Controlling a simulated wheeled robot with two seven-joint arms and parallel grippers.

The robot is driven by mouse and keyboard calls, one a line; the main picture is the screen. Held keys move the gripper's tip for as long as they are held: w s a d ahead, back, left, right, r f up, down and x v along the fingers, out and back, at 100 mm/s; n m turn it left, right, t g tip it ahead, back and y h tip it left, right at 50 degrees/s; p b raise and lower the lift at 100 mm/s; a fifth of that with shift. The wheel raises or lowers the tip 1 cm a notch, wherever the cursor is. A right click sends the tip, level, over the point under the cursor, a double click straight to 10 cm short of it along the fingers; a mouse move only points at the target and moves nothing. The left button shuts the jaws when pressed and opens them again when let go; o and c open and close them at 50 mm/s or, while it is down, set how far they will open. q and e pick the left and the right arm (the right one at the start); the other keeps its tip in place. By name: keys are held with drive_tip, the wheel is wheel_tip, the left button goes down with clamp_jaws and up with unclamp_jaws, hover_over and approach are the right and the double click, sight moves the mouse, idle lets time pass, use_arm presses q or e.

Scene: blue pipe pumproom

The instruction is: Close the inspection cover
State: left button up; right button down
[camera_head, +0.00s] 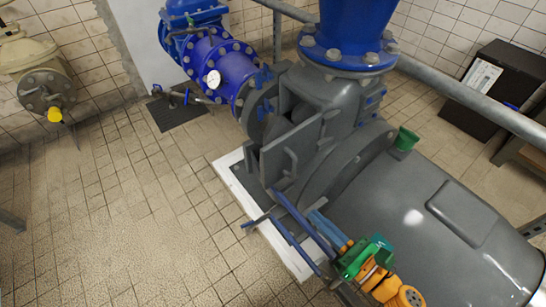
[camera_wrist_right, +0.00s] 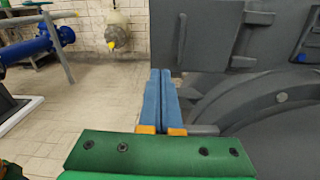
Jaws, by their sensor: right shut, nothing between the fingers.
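The inspection cover (camera_head: 277,162) is a flat grey plate with a bar handle, on the grey pump housing (camera_head: 335,92). It stands out at an angle from the housing, with a dark gap behind it. In the right wrist view the cover (camera_wrist_right: 212,48) fills the upper middle, with hinge-like tabs on its right side. My right gripper (camera_head: 316,216) is below and to the right of the cover in the head view. Its blue fingers (camera_wrist_right: 162,75) are shut and empty, apart from the cover in the head view. My left gripper is not in view.
A large grey rounded casing (camera_head: 400,215) lies at the right, with a green cup (camera_head: 405,139) on it. Dark blue bars (camera_head: 285,235) stick out near my right gripper. A grey rail (camera_head: 470,107) crosses the upper right. The tiled floor (camera_head: 120,215) at the left is clear.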

sight(266, 173)
drive_tip(key=shift+n+y, duration=0.3)
drive_tip(key=shift+n, duration=0.3)
drive_tip(key=x, duration=0.4)
drive_tip(key=p+x, duration=0.1)
drive_tip(key=x, duration=0.4)
drive_tip(key=s+a+r+p+x, duration=0.1)
drive_tip(key=x, duration=0.3)
drive_tip(key=shift+w+a, duration=0.15)
drive_tip(key=shift+w, duration=0.1)
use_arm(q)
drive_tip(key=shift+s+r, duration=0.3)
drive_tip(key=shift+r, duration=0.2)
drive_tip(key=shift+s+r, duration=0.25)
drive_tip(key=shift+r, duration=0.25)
